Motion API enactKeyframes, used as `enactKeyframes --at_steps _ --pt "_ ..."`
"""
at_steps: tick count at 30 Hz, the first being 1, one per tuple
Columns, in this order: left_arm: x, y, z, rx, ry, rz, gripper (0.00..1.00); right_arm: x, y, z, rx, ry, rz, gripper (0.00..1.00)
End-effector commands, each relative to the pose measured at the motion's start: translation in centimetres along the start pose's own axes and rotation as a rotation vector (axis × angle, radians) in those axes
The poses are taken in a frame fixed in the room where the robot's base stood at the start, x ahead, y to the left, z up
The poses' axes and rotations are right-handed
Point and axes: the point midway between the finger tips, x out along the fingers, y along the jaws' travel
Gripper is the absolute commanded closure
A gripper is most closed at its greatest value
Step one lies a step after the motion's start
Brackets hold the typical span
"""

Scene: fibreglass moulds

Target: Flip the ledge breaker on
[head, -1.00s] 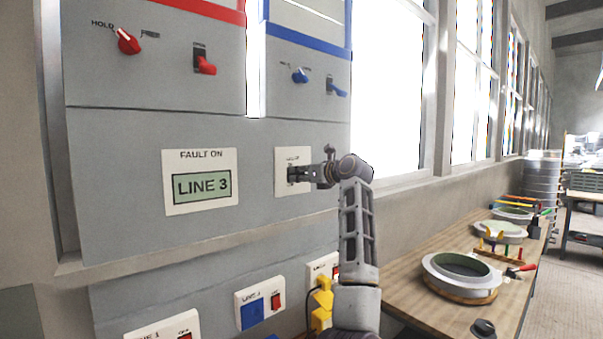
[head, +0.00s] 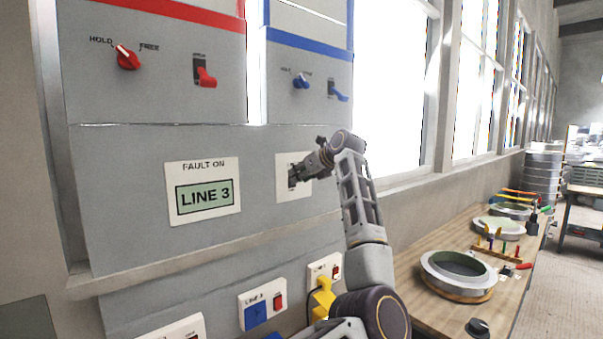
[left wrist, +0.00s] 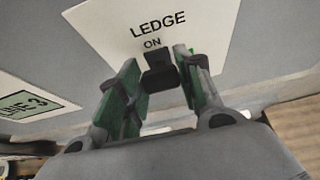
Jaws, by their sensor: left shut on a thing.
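The ledge breaker (left wrist: 160,78) is a black lever on a white plate (left wrist: 104,28), marked LEDGE with ON just above the lever. My left gripper (head: 294,176) is at this plate, on the grey panel right of the LINE 3 sign. In the left wrist view its green-padded fingers (left wrist: 158,64) stand either side of the lever and are shut on it. The lever's lower part and the plate below it are partly hidden by the fingers. In the head view the gripper covers the lever. My right gripper is in neither view.
The LINE 3 sign (head: 203,197) reads FAULT ON. Red and blue knobs and switches sit above; sockets (head: 262,305), one with a yellow plug (head: 322,298), sit below. A wooden bench (head: 420,301) with round moulds (head: 457,277) stands at right.

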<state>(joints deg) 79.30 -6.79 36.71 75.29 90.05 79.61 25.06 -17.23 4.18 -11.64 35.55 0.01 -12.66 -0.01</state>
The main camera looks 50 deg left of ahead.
Motion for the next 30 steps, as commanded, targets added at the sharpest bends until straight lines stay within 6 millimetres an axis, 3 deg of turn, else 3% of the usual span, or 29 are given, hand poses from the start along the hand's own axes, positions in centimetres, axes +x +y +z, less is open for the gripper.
enactKeyframes --at_steps 15,16,21,30 --pt "-0.05 -0.03 0.17 -0.001 0.012 -0.002 0.88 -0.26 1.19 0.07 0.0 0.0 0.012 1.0" --pt "-0.05 -0.03 0.17 -0.001 0.012 -0.002 0.63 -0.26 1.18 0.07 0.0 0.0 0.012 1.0" --pt "-0.03 -0.02 0.15 -0.001 0.012 -0.001 0.43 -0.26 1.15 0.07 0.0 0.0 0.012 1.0" --pt "-0.02 -0.01 0.11 0.0 0.013 -0.001 0.43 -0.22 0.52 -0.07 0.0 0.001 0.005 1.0"
